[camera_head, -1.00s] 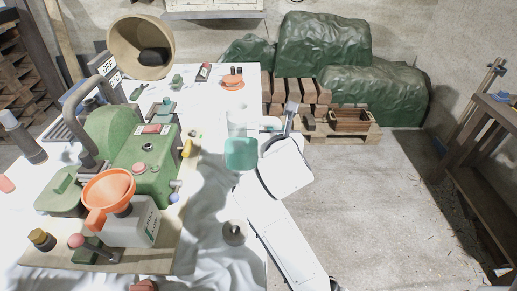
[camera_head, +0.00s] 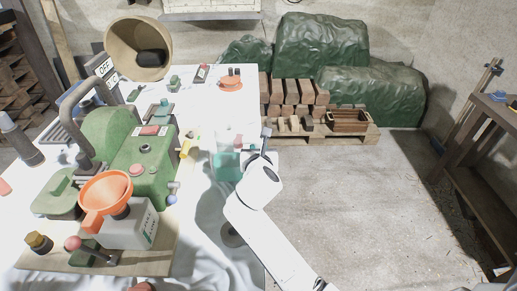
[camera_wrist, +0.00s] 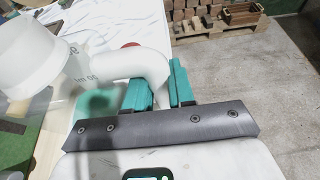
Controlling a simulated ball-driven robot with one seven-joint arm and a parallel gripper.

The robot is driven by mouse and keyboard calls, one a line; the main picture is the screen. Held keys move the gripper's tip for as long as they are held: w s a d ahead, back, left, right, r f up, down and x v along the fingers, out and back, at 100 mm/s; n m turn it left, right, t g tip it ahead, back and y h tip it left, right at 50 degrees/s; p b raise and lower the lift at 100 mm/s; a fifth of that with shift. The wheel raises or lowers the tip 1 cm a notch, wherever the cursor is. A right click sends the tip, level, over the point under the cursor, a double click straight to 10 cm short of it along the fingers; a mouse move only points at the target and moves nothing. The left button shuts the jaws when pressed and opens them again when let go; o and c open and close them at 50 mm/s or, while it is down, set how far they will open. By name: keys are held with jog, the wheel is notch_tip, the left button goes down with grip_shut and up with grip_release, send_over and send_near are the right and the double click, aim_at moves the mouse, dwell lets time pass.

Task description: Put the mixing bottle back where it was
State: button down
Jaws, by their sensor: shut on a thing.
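The mixing bottle (camera_head: 228,164) is a clear jug with green liquid in its lower part. It looks upright at the right side of the white-covered table (camera_head: 207,98). In the wrist view the bottle (camera_wrist: 82,62) fills the upper left, with its pale handle curving to the right. My gripper (camera_wrist: 160,82) has teal fingers and is shut on this handle. In the head view my gripper (camera_head: 250,158) is to the right of the bottle, partly hidden by my wrist. I cannot tell whether the bottle's base touches the table.
A green machine (camera_head: 145,160) stands left of the bottle, with a yellow-handled part (camera_head: 186,149) towards it. An orange funnel (camera_head: 104,190) sits on a white canister (camera_head: 130,230). The floor to the right is open.

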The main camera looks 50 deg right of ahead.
jog(key=c, duration=1.4)
grip_release()
jog(key=shift+f, duration=0.15)
jog(key=o, duration=0.4)
jog(key=shift+o, duration=0.2)
